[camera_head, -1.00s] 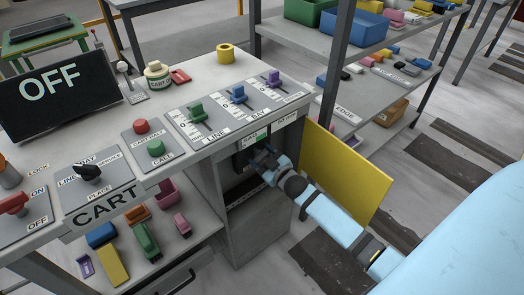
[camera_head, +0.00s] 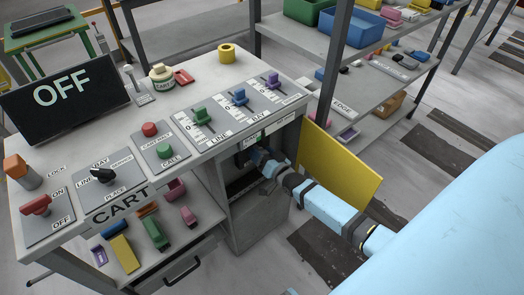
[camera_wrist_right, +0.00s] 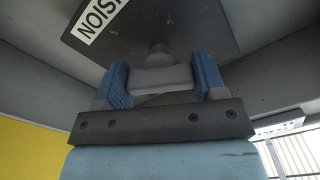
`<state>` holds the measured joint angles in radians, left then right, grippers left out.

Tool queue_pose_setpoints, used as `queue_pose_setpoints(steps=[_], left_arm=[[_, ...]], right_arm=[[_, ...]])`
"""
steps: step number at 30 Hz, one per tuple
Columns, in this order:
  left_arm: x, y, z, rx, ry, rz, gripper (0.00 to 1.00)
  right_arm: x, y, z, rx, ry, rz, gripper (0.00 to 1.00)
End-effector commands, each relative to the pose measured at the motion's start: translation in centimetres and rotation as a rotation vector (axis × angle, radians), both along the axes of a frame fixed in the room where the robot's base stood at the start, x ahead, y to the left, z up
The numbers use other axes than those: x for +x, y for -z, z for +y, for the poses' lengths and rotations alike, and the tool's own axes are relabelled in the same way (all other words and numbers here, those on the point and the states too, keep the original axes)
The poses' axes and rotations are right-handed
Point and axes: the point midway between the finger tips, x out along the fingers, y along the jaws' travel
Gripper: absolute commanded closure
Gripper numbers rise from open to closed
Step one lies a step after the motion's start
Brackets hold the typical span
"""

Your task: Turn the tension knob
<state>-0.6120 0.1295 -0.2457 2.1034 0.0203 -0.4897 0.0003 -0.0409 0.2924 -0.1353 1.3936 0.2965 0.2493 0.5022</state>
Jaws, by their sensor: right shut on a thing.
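The tension knob (camera_wrist_right: 160,78) is a grey bar-shaped knob on a short stem, in the right wrist view. It sits on a dark plate (camera_wrist_right: 150,30) with a partly visible, inverted label. My right gripper (camera_wrist_right: 163,80) has its blue fingers on both sides of the knob and is shut on it. In the head view, my right gripper (camera_head: 258,158) reaches into the open compartment (camera_head: 240,185) under the console, and the knob is hidden there. My left gripper is not in view.
A yellow door panel (camera_head: 340,165) stands open right of my right arm. The console top (camera_head: 195,85) carries sliders, buttons and a screen (camera_head: 62,92) reading OFF. A shelf (camera_head: 150,265) with coloured blocks is at lower left. Racks stand behind.

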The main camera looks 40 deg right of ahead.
Motion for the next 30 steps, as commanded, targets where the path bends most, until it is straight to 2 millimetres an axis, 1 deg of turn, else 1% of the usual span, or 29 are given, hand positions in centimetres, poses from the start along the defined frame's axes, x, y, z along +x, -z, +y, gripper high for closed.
queue_pose_setpoints(steps=[6,12,19,30], left_arm=[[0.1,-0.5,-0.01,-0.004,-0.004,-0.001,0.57],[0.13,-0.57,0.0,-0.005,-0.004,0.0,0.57],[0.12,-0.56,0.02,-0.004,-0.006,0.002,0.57],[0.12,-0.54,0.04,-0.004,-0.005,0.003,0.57]], right_arm=[[-0.02,0.0,0.0,0.145,0.0,0.012,0.6],[0.0,0.03,0.02,0.23,-0.001,0.02,0.6],[0.0,0.05,0.05,0.274,-0.001,0.023,0.6],[0.0,0.06,0.06,0.279,-0.001,0.023,0.6]])
